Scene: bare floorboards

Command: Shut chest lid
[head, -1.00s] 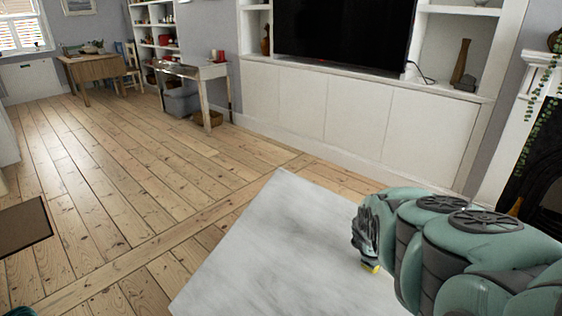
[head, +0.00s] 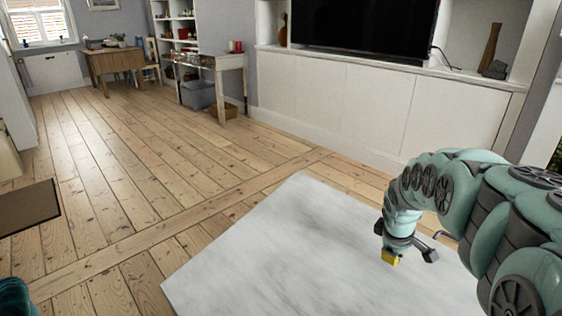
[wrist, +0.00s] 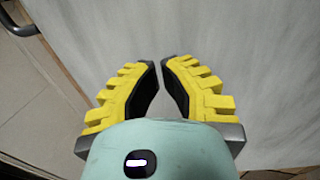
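A large pale grey-white panel (head: 285,250) with soft streaks fills the lower middle of the head view; I take it for the chest's lid, but its hinge and the chest body cannot be made out. The panel also fills most of the wrist view (wrist: 240,60). A dark metal handle (head: 445,236) shows just right of my gripper; a dark curved bar shows at the top left of the wrist view (wrist: 20,22). My gripper (head: 390,257) points down in front of the panel. Its yellow fingers (wrist: 160,62) nearly meet at the tips, with nothing between them.
Bare floorboards (head: 130,185) lie open to the left. A brown mat (head: 28,207) is at the left edge. White cabinets (head: 340,105) with a television (head: 365,25) stand behind the panel. A side table (head: 215,65) and a wooden desk (head: 115,60) are farther back.

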